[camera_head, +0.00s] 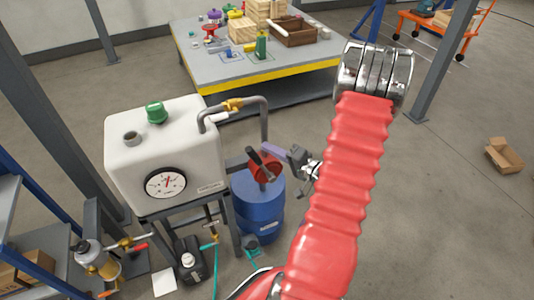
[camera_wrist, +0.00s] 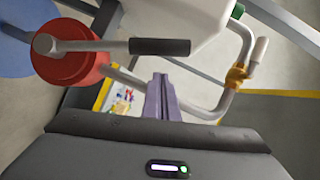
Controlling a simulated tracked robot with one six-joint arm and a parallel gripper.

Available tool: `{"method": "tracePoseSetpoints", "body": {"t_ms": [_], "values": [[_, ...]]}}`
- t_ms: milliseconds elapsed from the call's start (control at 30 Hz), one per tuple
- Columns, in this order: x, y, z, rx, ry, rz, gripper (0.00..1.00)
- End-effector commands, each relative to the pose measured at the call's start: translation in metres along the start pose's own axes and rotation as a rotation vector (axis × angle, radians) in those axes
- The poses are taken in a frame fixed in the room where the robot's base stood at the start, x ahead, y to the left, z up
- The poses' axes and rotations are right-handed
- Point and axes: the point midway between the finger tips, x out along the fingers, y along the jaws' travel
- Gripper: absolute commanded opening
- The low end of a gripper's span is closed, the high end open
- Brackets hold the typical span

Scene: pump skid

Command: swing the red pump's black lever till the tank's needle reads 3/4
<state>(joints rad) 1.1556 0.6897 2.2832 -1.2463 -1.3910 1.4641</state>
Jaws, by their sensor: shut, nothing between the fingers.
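The red pump (camera_head: 264,170) sits on top of the blue drum (camera_head: 258,207), right of the white tank (camera_head: 160,135). Its black lever (camera_head: 254,157) leans up and left. In the wrist view the red pump (camera_wrist: 70,62) is at upper left, and its lever's black grip (camera_wrist: 160,46) points right. The tank's round gauge (camera_head: 166,183) has a red needle pointing roughly up; its marks are too small to read. My gripper (camera_head: 268,149) is beside the lever. In the wrist view my gripper's purple fingers (camera_wrist: 161,78) are shut and empty, apparently just short of the grip.
A curved pipe with a yellow valve (camera_head: 232,105) runs from the tank top; it also shows in the wrist view (camera_wrist: 236,78). A workbench (camera_head: 230,68) with wooden blocks and a crate stands behind. A black jerrycan (camera_head: 188,258) sits below the tank.

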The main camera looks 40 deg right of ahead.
Motion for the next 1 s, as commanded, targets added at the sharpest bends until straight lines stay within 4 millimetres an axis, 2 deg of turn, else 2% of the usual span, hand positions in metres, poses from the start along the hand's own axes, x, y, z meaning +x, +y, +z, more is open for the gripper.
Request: {"method": "tracePoseSetpoints", "body": {"t_ms": [100,700,1000], "values": [[-0.007,-0.002,-0.017,-0.002,0.002,0.001,0.00],[-0.086,-0.006,-0.015,-0.001,0.000,0.000,0.00],[-0.102,-0.007,-0.013,-0.001,-0.005,0.000,0.00]]}}
